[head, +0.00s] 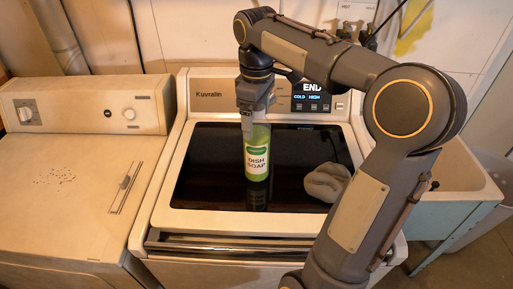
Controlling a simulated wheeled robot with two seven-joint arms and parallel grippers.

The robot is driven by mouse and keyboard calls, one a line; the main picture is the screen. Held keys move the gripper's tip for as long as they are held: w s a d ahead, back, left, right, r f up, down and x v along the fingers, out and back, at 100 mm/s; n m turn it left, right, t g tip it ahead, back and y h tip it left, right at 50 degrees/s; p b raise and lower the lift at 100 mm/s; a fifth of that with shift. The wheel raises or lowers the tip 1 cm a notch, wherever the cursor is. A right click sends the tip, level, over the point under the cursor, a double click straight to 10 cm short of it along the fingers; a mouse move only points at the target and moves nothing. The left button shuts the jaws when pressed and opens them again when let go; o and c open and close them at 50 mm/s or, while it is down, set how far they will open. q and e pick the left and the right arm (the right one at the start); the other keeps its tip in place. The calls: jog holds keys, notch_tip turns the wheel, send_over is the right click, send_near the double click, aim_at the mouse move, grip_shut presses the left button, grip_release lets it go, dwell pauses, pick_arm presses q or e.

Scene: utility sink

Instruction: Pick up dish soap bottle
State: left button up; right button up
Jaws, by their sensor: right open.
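The dish soap bottle (257,165) stands upright on the dark glass top of the middle machine (205,165). It is green with a white label reading "DISH SOAP". My right gripper (250,122) points down directly over the bottle, at its upper end. The gripper is open, and its fingers overlap the bottle's top in the picture. The bottle's cap and neck are hidden behind or between the fingers. I cannot tell whether the fingers touch it. My left gripper is not in view.
A grey lumpy object (326,183) lies on the glass right of the bottle. A beige machine with knobs (75,180) stands at left. A sink (462,178) is at right, partly behind my right arm. The glass left of the bottle is clear.

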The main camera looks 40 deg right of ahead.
grip_shut()
dwell(0.4)
jog(key=shift+r, duration=0.2)
